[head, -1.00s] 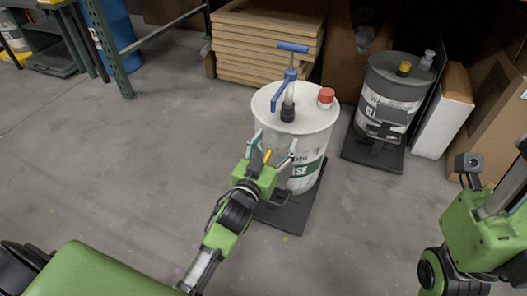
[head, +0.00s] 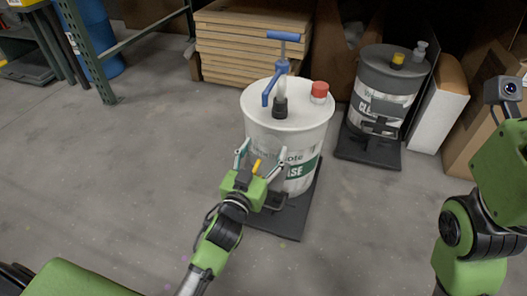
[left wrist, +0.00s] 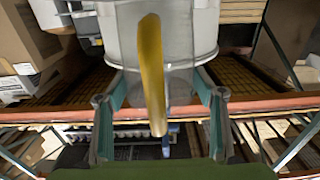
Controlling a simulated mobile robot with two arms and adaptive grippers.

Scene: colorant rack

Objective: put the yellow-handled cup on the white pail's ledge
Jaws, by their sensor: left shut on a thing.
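The white pail (head: 311,140) stands on a dark base plate, with a blue pump and a red cap on its lid. Its dark ledge (head: 276,201) juts from the front, low down and partly hidden by my left gripper. My left gripper (head: 261,158) is in front of the pail, shut on the clear cup with the yellow handle (head: 256,166). My right gripper is out of view.
A grey drum (head: 366,83) with a yellow cap stands right of the pail on its own dark plate. A white box (head: 441,108) stands beside it. Stacked wooden boards (head: 240,45) lie behind the pail. The floor at left is open.

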